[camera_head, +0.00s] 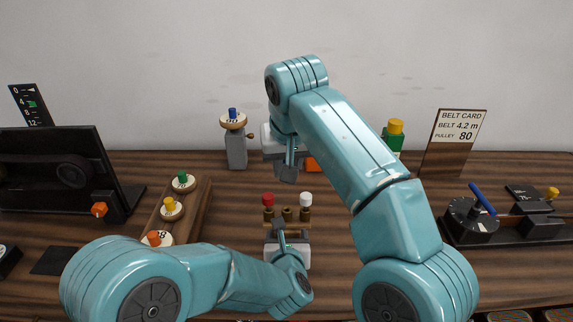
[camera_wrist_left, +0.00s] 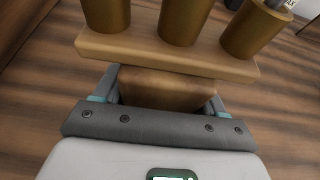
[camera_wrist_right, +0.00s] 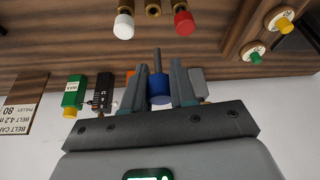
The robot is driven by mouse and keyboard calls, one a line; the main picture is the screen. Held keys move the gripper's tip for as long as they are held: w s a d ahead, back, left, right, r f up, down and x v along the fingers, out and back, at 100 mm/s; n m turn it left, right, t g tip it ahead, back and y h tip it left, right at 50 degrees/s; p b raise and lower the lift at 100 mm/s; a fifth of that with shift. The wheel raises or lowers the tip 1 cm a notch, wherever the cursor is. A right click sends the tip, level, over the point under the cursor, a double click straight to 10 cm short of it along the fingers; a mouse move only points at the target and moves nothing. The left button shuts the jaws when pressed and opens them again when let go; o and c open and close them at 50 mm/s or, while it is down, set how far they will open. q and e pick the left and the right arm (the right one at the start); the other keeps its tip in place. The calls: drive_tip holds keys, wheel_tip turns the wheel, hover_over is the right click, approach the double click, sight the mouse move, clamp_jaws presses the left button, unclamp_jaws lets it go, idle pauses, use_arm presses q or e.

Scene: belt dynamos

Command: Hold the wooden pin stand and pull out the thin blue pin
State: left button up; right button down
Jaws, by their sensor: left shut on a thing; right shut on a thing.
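The wooden pin stand (camera_head: 287,213) is at the middle of the table, with brass sockets in a row. A red-headed pin (camera_head: 268,199) and a white-headed pin (camera_head: 306,199) stand at its ends; the middle socket (camera_head: 287,214) has no pin. My left gripper (camera_wrist_left: 163,95) is shut on the stand's wooden block (camera_wrist_left: 165,88), below its top bar (camera_wrist_left: 165,52). My right gripper (camera_wrist_right: 158,76) is shut on the blue pin (camera_wrist_right: 159,88); its thin grey shaft points at the stand, its tip clear of the socket. In the head view the right gripper (camera_head: 288,174) hides the pin.
A wooden rack (camera_head: 194,212) with knobbed discs stands left of the stand. A grey post (camera_head: 236,152) with a blue-knobbed disc and a green bottle (camera_head: 392,142) stand behind. A blue-handled device (camera_head: 470,215) and the belt card (camera_head: 458,128) are at right. My right arm covers the centre right.

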use_arm(q)
drive_tip(key=o, duration=1.6)
